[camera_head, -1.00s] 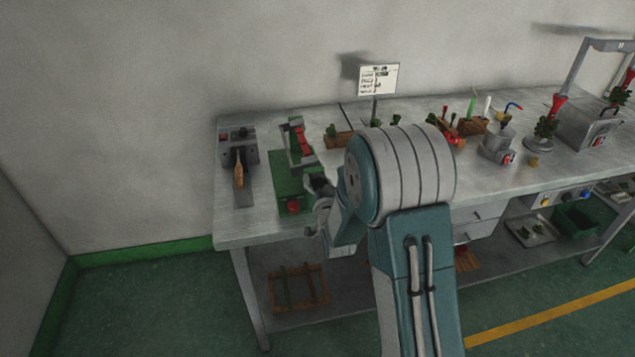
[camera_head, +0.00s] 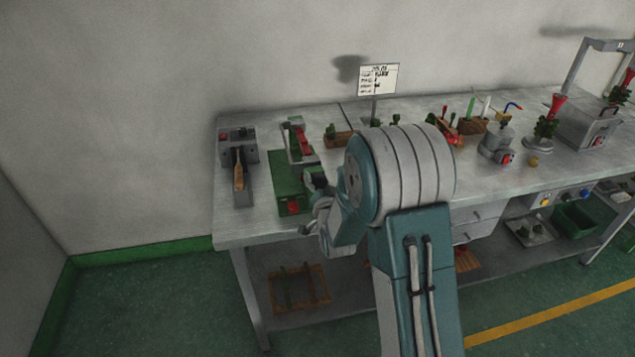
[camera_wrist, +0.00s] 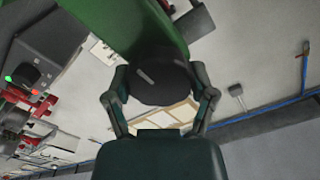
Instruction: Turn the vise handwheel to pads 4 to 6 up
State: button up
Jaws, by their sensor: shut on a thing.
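The green vise (camera_head: 288,184) stands near the left end of the bench, with a red part low on its front. In the wrist view its green body (camera_wrist: 120,22) fills the top. The dark round handwheel (camera_wrist: 160,76) lies against the green body, with a lighter mark on its face. My gripper (camera_wrist: 160,88) has one finger on each side of the handwheel and is shut on it. In the head view my gripper (camera_head: 316,180) is at the vise's right side, partly hidden by my wrist. I cannot read any pad numbers.
A grey device (camera_head: 238,147) with a wooden-handled tool stands left of the vise. A sign (camera_head: 378,79) and small wooden blocks with green pieces stand behind my arm. More equipment stands along the right of the bench (camera_head: 400,112). The floor in front is clear.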

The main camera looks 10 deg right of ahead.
jog(key=shift+s+f, duration=0.15)
jog(key=shift+f, duration=0.2)
jog(key=o, duration=1)
jog(key=shift+o, duration=0.2)
jog(key=shift+r, duration=0.1)
jog(key=shift+r, duration=0.1)
jog(key=s, duration=1.1)
jog(key=shift+s, duration=0.35)
jog(key=shift+a, duration=0.1)
